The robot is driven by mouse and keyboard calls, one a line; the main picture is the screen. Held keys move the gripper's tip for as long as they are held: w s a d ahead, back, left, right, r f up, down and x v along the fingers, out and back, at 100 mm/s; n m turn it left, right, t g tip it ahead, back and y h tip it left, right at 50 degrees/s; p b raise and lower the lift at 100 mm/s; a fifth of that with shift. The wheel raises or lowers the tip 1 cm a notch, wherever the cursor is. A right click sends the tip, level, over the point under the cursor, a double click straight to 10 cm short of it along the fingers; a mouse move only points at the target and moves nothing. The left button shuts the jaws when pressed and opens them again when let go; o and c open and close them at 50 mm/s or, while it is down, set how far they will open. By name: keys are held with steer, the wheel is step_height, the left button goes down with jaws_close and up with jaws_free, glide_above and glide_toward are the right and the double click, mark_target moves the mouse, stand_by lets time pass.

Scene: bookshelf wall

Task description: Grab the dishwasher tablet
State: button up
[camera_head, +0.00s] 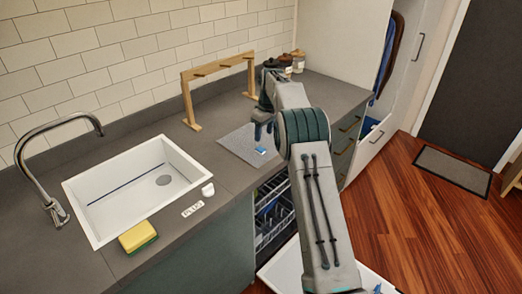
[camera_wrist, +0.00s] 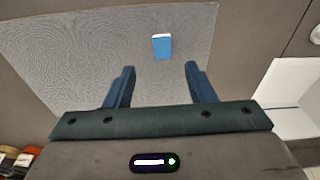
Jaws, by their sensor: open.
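The dishwasher tablet (camera_wrist: 162,47) is a small blue block with a white end. In the wrist view it lies on a grey mat (camera_wrist: 110,45), ahead of my gripper (camera_wrist: 159,78) and roughly centred between the two blue fingers. The fingers are apart with nothing between them. In the head view the tablet (camera_head: 260,151) is a small blue and white spot on the mat (camera_head: 236,143) on the counter, and my gripper (camera_head: 263,132) hangs over the mat close to it. My arm hides part of the mat's right side.
A white sink (camera_head: 130,205) with a tap (camera_head: 50,150) is at the left, with a yellow sponge (camera_head: 138,237) at its front. A wooden rack (camera_head: 188,100) stands behind the mat. Jars (camera_head: 285,64) stand at the back. The dishwasher (camera_head: 270,215) is open below the counter.

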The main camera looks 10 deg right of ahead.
mark_target(260, 151)
steer(key=shift+w+a+f+p, duration=0.15)
steer(key=shift+f+p, duration=0.15)
steer(key=shift+f, duration=0.85)
steer(key=shift+w+a+f+p, duration=0.15)
steer(key=shift+f+p, duration=0.2)
steer(key=shift+f, duration=0.85)
steer(key=shift+w+a+f+p, duration=0.15)
steer(key=shift+f+p, duration=0.15)
steer(key=shift+f, duration=0.85)
steer(key=shift+s, duration=0.1)
steer(key=c, duration=1.1)
